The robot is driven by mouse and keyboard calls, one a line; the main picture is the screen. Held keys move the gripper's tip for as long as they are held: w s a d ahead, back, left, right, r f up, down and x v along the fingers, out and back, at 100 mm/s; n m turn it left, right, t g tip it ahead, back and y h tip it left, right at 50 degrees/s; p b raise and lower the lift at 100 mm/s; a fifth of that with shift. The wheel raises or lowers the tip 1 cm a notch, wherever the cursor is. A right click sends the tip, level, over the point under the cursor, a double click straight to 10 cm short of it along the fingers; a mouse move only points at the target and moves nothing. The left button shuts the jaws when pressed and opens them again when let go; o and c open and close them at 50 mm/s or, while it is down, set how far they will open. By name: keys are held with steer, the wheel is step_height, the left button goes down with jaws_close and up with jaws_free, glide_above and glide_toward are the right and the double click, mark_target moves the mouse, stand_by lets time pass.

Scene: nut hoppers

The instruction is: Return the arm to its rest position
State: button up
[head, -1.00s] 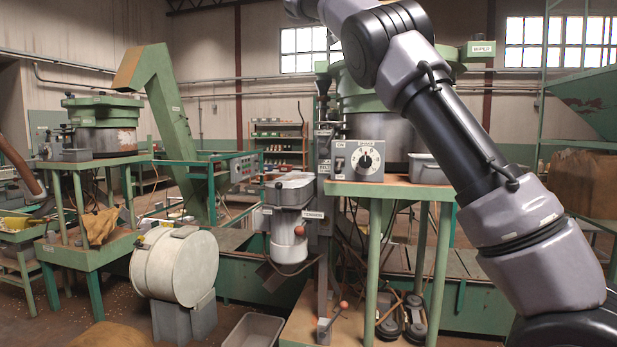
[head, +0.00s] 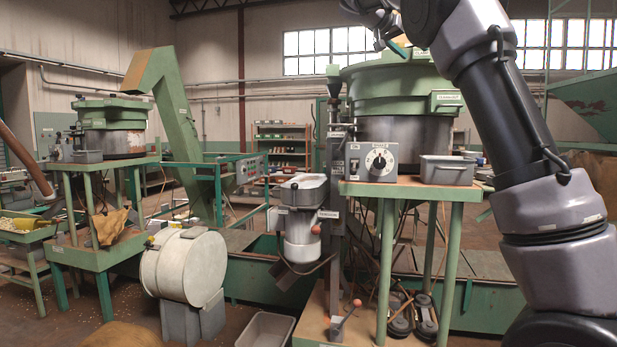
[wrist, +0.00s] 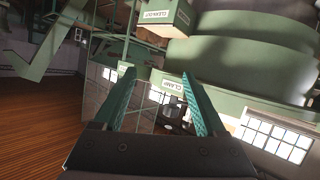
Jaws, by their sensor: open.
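My gripper (head: 397,48) shows small at the top of the head view, in front of and above the green-rimmed hopper bowl (head: 400,85); part of it is cut off by the frame's top edge. In the wrist view my gripper (wrist: 157,76) has its two teal fingers spread apart with nothing between them. My arm rises along the right side of the head view, bent at the top.
A control box with a dial (head: 370,162) and a grey bin (head: 447,170) stand on the bench below the bowl. A white drum (head: 185,266) and an empty grey tub (head: 266,330) are at lower left. A green conveyor (head: 175,125) rises behind them.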

steer(key=s+d+f+n+g+y, duration=0.1)
steer(key=s+d+f+y, duration=0.2)
steer(key=s+f, duration=0.25)
steer(key=s+d+f+n+y, duration=0.2)
steer(key=s+d+f+y, duration=0.15)
steer(key=f, duration=0.25)
steer(key=s+a+f+n+y, duration=0.1)
steer(key=s+a+f+y, duration=0.2)
steer(key=s+a+f, duration=0.3)
steer(key=s+a+f+n+y, duration=0.1)
steer(key=s+a+f+y, duration=0.3)
steer(key=s+f, duration=1.1)
steer(key=s+a, duration=0.1)
steer(key=s, duration=0.6)
steer(key=shift+s+a+f+t, duration=0.2)
steer(key=shift+s+a+t, duration=0.05)
steer(key=shift+a+t, duration=0.1)
